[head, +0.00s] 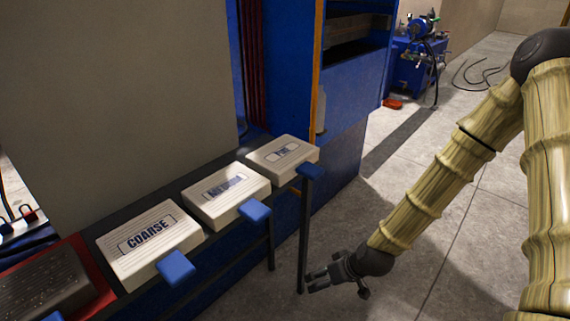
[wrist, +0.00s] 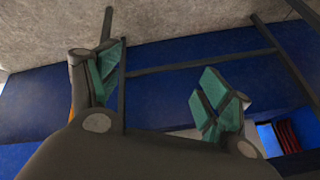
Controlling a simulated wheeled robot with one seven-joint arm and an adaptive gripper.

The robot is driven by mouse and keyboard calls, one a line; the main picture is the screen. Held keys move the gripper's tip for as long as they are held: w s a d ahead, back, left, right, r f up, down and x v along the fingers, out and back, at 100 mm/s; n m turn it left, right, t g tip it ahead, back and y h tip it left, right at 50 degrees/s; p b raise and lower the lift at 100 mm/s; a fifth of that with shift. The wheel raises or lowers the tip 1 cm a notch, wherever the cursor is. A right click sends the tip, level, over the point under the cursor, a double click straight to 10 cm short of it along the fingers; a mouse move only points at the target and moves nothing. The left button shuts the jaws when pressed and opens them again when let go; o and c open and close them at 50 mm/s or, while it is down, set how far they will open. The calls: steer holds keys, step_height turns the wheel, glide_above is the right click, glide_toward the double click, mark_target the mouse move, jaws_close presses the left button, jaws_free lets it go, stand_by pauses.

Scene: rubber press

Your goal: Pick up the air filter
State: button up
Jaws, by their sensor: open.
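Three white box-shaped filters with blue handles stand in a row on a dark narrow shelf (head: 172,190). The nearest is labelled COARSE (head: 150,243). The middle filter (head: 228,194) has a label that is hard to read. The far filter (head: 282,156) has a short blurred label. A dark grey filter (head: 48,284) lies in a red tray (head: 92,262) at the lower left. My gripper (head: 312,281) is open and empty, low to the right of the shelf and apart from all filters. In the wrist view its green-padded fingers (wrist: 160,88) are spread, with no filter between them.
Dark shelf legs (head: 304,235) stand just left of my gripper. A blue press cabinet (head: 350,85) with an orange edge rises behind the shelf. A grey panel (head: 110,90) stands behind the filters. A blue machine (head: 415,65) and loose hoses are farther back.

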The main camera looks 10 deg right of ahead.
steer(key=w+d+r+n+t+y+b, duration=0.2)
steer(key=w+d+r+t+b, duration=0.1)
steer(key=w+r, duration=0.9)
steer(key=n+t+y+b, duration=0.2)
steer(key=n+t, duration=0.1)
glide_toward(312, 168)
steer(key=shift+f+x, duration=0.25)
steer(key=shift+x, duration=2.25)
steer(key=shift+s+a, duration=0.1)
steer(key=shift+a, duration=0.05)
steer(key=shift+b+x, duration=0.4)
steer(key=shift+x, duration=2.05)
steer(key=shift+r, duration=0.15)
steer(key=shift+c, duration=0.4)
steer(key=c, duration=1.2)
steer(key=shift+r, duration=0.1)
